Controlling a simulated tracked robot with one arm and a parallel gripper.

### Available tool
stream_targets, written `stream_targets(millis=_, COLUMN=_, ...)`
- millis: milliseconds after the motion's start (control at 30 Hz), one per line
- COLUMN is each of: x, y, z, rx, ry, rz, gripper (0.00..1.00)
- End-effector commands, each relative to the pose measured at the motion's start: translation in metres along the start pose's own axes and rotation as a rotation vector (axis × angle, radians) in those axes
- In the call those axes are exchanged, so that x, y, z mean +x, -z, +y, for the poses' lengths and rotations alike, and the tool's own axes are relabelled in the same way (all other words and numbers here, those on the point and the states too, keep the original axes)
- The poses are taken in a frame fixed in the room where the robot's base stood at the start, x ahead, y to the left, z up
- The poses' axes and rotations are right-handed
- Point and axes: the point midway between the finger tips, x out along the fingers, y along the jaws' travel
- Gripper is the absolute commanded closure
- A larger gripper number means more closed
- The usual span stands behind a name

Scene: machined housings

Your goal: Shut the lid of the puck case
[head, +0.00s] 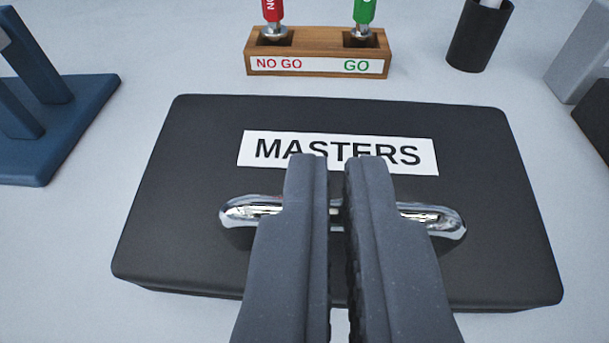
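A black case (190,190) labelled MASTERS lies in the middle of the head view, and I take it as the puck case. The broad top of its lid (480,200) faces me and looks down over the case; no inside shows. I cannot tell whether the lid is fully seated. A chrome handle (428,217) runs across the lid. My gripper (336,160) is in front of the handle and label, hiding parts of both. Its fingers are slightly apart with a narrow gap, through which a bit of handle shows. They hold nothing visible; contact with the lid is unclear.
A wooden block (318,48) marked NO GO and GO holds a red gauge (272,10) and a green gauge (364,12) behind the case. A blue stand (60,130) is left, a dark cup (480,38) back right, grey blocks (585,55) far right.

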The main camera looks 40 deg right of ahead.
Motion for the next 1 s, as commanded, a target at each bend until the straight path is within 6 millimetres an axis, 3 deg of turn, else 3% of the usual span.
stream_targets(millis=33, x=-0.005, y=-0.025, z=0.008, rx=0.006, ry=-0.015, rz=-0.065, gripper=1.0)
stream_targets(millis=267, x=-0.017, y=0.02, z=0.002, rx=0.0, ry=-0.006, rz=-0.018, gripper=1.0)
stream_targets(millis=767, x=-0.075, y=-0.015, z=-0.004, rx=-0.002, ry=0.003, rz=0.013, gripper=1.0)
stream_targets(millis=1000, x=-0.074, y=-0.017, z=-0.006, rx=-0.006, ry=0.005, rz=0.016, gripper=1.0)
